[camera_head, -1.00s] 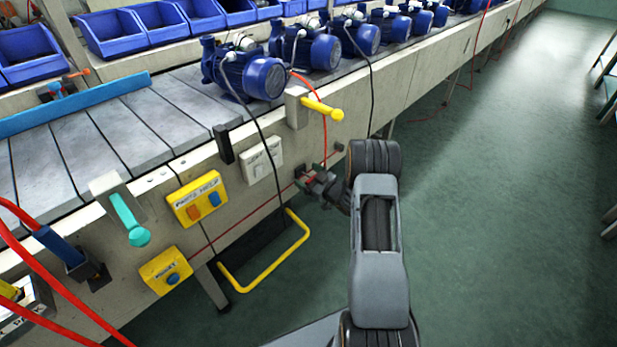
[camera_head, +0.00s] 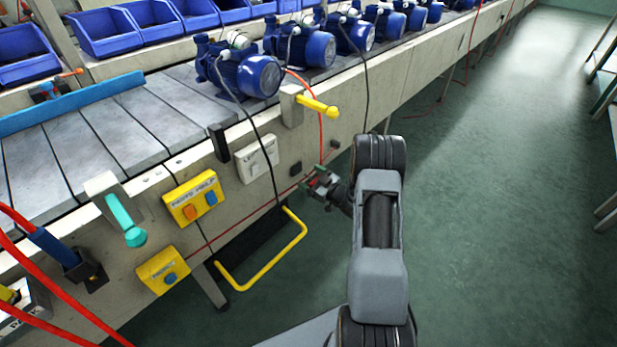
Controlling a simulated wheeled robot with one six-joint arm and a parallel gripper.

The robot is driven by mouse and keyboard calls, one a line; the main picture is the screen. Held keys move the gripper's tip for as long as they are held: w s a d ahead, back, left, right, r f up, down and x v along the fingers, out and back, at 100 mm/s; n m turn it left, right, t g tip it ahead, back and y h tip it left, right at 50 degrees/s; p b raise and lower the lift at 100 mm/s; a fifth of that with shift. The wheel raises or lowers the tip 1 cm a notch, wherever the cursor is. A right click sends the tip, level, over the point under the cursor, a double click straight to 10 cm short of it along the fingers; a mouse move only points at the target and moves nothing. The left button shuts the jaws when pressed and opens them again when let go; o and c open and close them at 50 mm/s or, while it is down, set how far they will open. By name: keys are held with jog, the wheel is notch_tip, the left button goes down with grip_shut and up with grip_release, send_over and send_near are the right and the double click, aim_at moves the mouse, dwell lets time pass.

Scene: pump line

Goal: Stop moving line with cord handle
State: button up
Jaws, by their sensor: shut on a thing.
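A thin red cord (camera_head: 228,230) runs along the front of the line's pale frame, below the switch boxes. My gripper (camera_head: 319,184) is at the cord's right part, just off the frame, and is shut on a small reddish piece there, which I take as the cord handle (camera_head: 313,182). The jaws hide most of it, and its shape is too small to make out. The line (camera_head: 105,128) is a grey slatted belt carrying a row of blue pumps (camera_head: 240,74).
A yellow lever (camera_head: 318,106), a white switch box (camera_head: 256,158), two yellow button boxes (camera_head: 194,197) (camera_head: 163,270) and a teal lever (camera_head: 125,218) sit on the frame. A yellow bar loop (camera_head: 262,278) juts out low down. Open green floor (camera_head: 500,220) lies to the right.

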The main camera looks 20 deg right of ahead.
jog(key=o, duration=1.1)
jog(key=shift+d, duration=0.1)
jog(key=p+v, duration=0.3)
jog(key=v, duration=1.1)
